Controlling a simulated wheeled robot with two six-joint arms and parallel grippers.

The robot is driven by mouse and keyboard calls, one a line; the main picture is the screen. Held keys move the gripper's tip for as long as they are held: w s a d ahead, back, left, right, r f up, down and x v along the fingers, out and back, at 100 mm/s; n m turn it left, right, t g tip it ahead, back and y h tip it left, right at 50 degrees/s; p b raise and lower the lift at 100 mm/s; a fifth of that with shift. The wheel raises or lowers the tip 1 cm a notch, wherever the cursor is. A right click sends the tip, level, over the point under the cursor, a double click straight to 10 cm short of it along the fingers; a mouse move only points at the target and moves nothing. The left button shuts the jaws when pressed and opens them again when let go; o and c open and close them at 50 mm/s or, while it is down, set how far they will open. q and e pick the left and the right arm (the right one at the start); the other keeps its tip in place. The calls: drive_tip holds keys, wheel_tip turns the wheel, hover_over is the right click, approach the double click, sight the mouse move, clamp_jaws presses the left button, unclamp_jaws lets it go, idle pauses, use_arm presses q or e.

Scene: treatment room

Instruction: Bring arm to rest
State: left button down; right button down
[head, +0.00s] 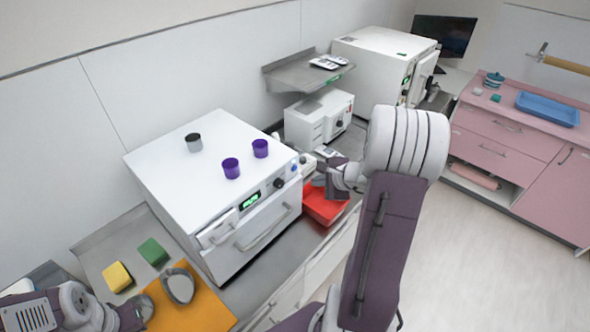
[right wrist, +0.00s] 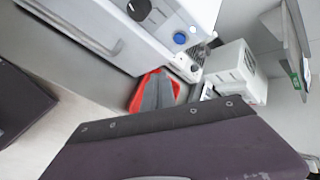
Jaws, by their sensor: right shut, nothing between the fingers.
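My right arm rises through the middle of the head view and bends back at the wrist. My right gripper (head: 322,181) is shut and empty, over the back edge of the red tray (head: 324,208). The red tray also shows in the right wrist view (right wrist: 134,99), with a grey shape over it that I cannot identify clearly. My left gripper (head: 143,308) is at the lower left, by the orange mat (head: 195,315); its fingers are too unclear to judge.
A white device (head: 160,160) carries two purple cups (head: 231,168) (head: 260,148) and a grey cup (head: 194,142). A yellow sponge (head: 117,277), a green sponge (head: 153,252) and a grey rounded object (head: 178,285) are near my left gripper. Open floor (head: 480,260) lies right.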

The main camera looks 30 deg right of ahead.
idle(0.5)
drive_tip(key=s+a+f+n+g+b, duration=0.3)
drive_tip(key=s+a+n, duration=0.4)
drive_tip(key=a+n, duration=0.3)
drive_tip(key=s+a+f+n+g+b, duration=0.3)
drive_tip(key=s+a+f+n, duration=0.4)
drive_tip(key=a+n, duration=0.3)
drive_tip(key=n+g, duration=0.1)
drive_tip(key=n, duration=0.1)
drive_tip(key=shift+s+a+f+n+g+b, duration=0.2)
drive_tip(key=shift+s+f+n+g+b, duration=0.1)
drive_tip(key=shift+g+b, duration=0.1)
